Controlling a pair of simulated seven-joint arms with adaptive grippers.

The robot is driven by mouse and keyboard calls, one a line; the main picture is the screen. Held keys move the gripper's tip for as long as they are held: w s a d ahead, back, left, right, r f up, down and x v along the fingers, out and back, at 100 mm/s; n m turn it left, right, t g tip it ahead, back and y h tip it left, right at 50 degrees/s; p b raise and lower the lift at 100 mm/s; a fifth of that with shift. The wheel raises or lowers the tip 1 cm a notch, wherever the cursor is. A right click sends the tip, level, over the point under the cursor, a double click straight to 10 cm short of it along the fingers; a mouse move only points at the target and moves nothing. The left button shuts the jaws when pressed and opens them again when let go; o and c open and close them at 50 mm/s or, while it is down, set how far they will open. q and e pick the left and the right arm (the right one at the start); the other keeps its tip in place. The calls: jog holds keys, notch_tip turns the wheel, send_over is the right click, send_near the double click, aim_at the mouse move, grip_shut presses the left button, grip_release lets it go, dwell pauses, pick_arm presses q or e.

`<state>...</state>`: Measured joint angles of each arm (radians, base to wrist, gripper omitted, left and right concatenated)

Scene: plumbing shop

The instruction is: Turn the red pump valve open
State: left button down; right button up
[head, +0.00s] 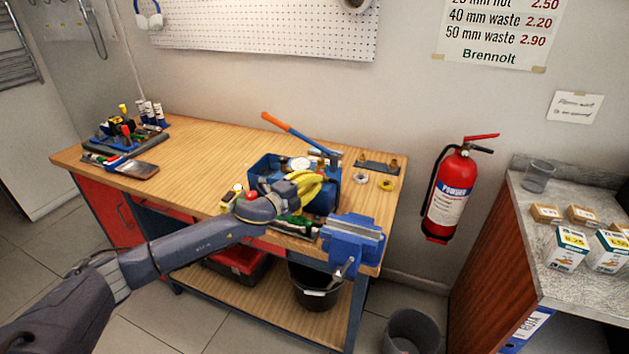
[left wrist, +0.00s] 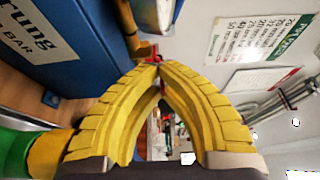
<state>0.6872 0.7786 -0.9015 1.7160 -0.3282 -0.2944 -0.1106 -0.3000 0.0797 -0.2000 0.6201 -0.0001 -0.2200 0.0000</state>
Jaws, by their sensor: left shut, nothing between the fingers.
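The blue pump (head: 262,166) stands on the workbench, with a long orange-tipped lever (head: 290,128) slanting over it. My left gripper (head: 318,184) has yellow fingers and is in front of the pump, hiding part of it. In the left wrist view its fingers (left wrist: 158,70) are shut, with the tips together and nothing between them. A small red part, which looks like the red valve (left wrist: 152,50), shows right at the fingertips; I cannot tell whether they touch it. The pump's blue wall (left wrist: 98,35) with a printed label fills the left of that view. My right gripper is out of view.
A blue vise (head: 352,240) is fixed at the bench's front right corner, close to my left gripper. Brass fittings and tape rolls (head: 386,183) lie right of the pump. A tool tray (head: 125,140) stands at the far left. The bench between is mostly clear.

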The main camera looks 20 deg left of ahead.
pick_arm(q)
jog(key=shift+d+n+t+y, duration=0.15)
jog(key=shift+n+t+y, duration=0.2)
jog(key=shift+y, duration=0.35)
jog(key=shift+w+d+n+t+y, duration=0.15)
jog(key=shift+d+n+y, duration=0.25)
jog(key=shift+n+y, duration=0.55)
jog(key=shift+s+d+n+t+y, duration=0.1)
jog(key=shift+d+n+t+y, duration=0.35)
jog(key=shift+y, duration=0.85)
jog(key=shift+w+d+n+t+y, duration=0.1)
jog(key=shift+d+n+y, duration=0.25)
jog(key=shift+n+y, duration=0.65)
jog(key=shift+y, duration=0.65)
jog(key=shift+d, duration=0.1)
jog(key=c, duration=1.8)
grip_release()
jog(key=shift+o, duration=0.2)
jog(key=s, duration=1.2)
jog(key=shift+d, duration=0.2)
